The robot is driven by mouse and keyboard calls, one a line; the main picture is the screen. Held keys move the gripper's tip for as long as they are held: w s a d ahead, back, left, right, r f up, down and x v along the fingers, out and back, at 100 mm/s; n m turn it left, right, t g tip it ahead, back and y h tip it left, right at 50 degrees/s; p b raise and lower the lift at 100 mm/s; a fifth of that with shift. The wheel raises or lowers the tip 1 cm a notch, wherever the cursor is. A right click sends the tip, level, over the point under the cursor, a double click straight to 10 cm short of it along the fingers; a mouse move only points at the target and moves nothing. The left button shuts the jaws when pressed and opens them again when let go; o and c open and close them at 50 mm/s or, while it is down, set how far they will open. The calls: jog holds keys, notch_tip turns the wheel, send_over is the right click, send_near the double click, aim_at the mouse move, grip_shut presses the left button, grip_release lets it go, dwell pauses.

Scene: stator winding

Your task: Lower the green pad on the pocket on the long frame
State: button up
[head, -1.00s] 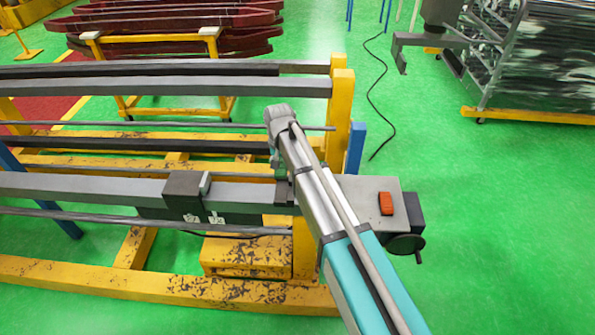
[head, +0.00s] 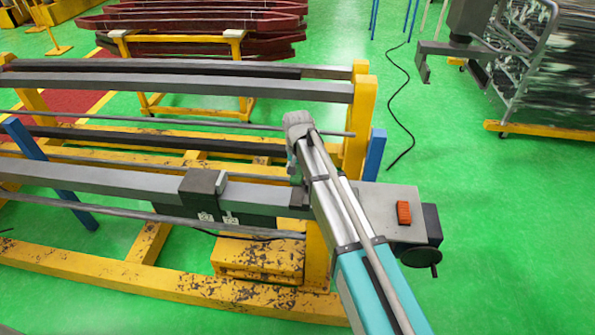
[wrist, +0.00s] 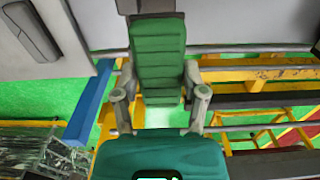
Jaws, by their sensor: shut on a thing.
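The green pad (wrist: 157,55), a ribbed block, is held between the two fingers of my gripper (wrist: 160,68) in the wrist view. My gripper is shut on it. The pad's far end comes up to a dark part (wrist: 150,5) at the top edge, perhaps the pocket; I cannot tell whether they touch. In the head view the long frame (head: 100,180) is a grey beam on yellow supports. A dark part (head: 298,199) sits near its right end, just left of my arm.
A grey-black block (head: 203,186) straddles the beam to the left. A grey box with an orange switch (head: 404,212) and a handwheel is at the beam's right end. A blue post (head: 375,155) stands behind it.

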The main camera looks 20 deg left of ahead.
aim_at(297, 194)
jog(key=shift+f+b, duration=1.45)
jog(key=shift+f, duration=0.25)
jog(key=shift+f+b, duration=0.3)
jog(key=shift+f+b, duration=1.4)
jog(key=shift+f+b, duration=0.3)
jog(key=shift+f+b, duration=0.65)
jog(key=o, duration=1.2)
jog(key=shift+o, duration=0.4)
